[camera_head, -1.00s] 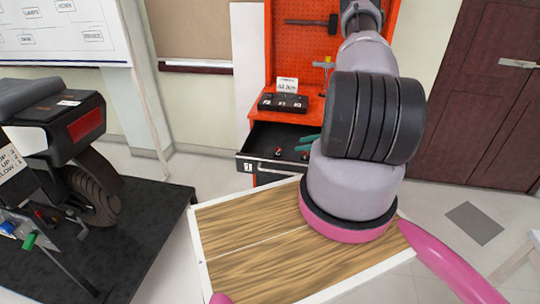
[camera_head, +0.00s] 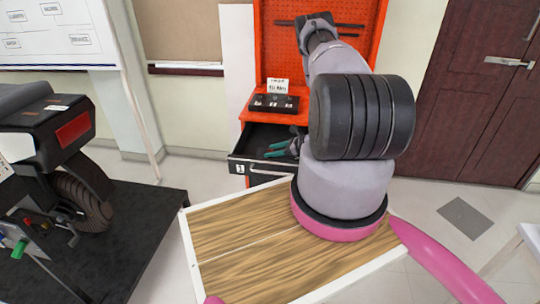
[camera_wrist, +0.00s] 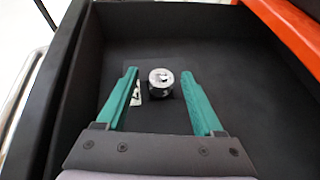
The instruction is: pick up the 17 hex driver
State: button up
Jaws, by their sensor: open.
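A short silver cylindrical piece (camera_wrist: 161,82), probably the 17 hex driver, stands on the dark floor of the open drawer (camera_wrist: 110,38) in the wrist view. Its size marking is not readable. A small white label (camera_wrist: 136,92) with a dark mark lies left of it, partly behind the left finger. My gripper (camera_wrist: 159,73) is open, its green fingers on either side of the piece with gaps at both sides. I cannot tell how far above the drawer floor the fingertips are. In the head view, my gripper (camera_head: 282,148) is over the drawer; the piece is not visible there.
The orange tool cabinet (camera_head: 247,112) carries a black box (camera_head: 274,104) with a white sign above the drawer. Drawer walls and an orange edge (camera_wrist: 290,35) surround my gripper. A wood-topped surface (camera_head: 230,235) is in front. A motorcycle (camera_head: 70,150) stands left.

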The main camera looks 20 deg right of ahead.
grip_shut()
